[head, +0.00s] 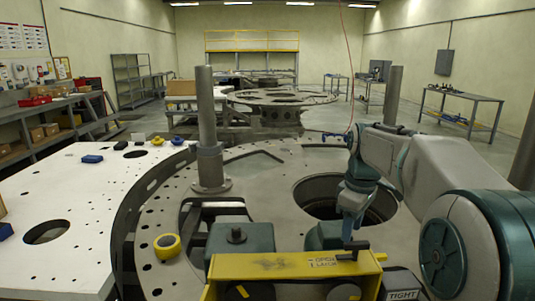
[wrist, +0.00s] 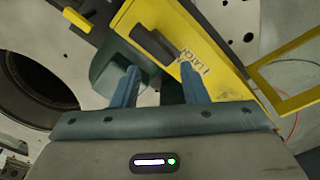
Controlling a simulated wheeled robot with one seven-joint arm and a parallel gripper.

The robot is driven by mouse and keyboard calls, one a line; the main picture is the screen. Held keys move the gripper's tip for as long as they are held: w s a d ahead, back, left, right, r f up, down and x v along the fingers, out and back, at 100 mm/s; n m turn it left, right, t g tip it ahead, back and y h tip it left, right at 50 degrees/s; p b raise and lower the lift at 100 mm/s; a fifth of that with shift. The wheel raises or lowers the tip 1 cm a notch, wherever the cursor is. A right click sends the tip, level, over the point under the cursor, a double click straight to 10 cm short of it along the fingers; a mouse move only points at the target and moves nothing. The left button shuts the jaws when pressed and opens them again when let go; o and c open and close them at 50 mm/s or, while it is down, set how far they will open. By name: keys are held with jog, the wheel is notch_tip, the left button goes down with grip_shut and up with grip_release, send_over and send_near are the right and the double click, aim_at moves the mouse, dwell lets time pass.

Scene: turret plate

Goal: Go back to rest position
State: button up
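My gripper (head: 348,236) is low in front of me in the head view, at the right part of a yellow box, close to a dark lever (head: 353,248). In the wrist view, the two blue fingers of my gripper (wrist: 158,70) stand apart with a gap between them, and nothing is gripped. The dark lever (wrist: 153,46) lies just beyond the fingertips on the yellow box (wrist: 195,40). I cannot tell whether a finger touches it. The yellow box (head: 255,265) carries lettering that seems to read "OPEN LATCH".
A teal block (head: 240,238) with a knob stands behind the box. A grey post (head: 207,130) rises from the round plate (head: 270,165), which has a large hole (head: 325,200). A yellow tape roll (head: 167,246) lies on the left. A white table (head: 85,215) is farther left.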

jog(key=s+a+f+m+t, duration=0.1)
jog(key=s+f+m, duration=0.3)
jog(key=s, duration=0.7)
jog(key=s+a+f+m+t, duration=0.1)
jog(key=s+a+f+m, duration=0.2)
jog(key=s, duration=0.8)
jog(key=f+m, duration=0.1)
jog(key=m, duration=0.1)
jog(key=shift+s+a+f+m+t, duration=0.2)
jog(key=shift+s+f+m+t, duration=0.1)
jog(key=shift+f+m, duration=0.1)
jog(key=shift+w, duration=0.1)
